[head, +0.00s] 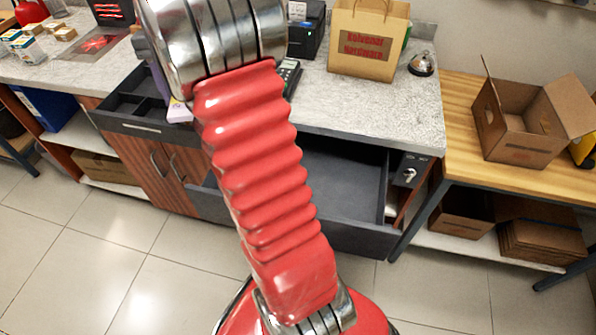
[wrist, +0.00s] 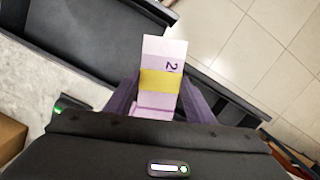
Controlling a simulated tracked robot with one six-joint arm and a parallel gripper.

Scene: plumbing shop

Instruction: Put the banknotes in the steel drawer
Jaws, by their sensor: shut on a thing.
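The banknotes (wrist: 165,55) are a pale lilac bundle with a yellow band and a "2" showing. My gripper (wrist: 158,98) is shut on the bundle, a purple finger on each side; the far end sticks out beyond them. In the head view, part of the banknotes (head: 179,112) shows left of my red arm, above the counter's front edge. A wide dark grey drawer (head: 345,180) stands open under the counter, right of my arm; its inside looks empty. My arm hides its left part. A shallower dark drawer with compartments (head: 125,103) is open at the left.
A grey counter (head: 370,105) holds a paper bag (head: 367,40), a bell (head: 421,64) and a card terminal (head: 290,75). A key sits in a lock (head: 409,175) beside the wide drawer. A wooden bench (head: 470,130) with an open carton (head: 530,120) stands at right. Tiled floor lies in front.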

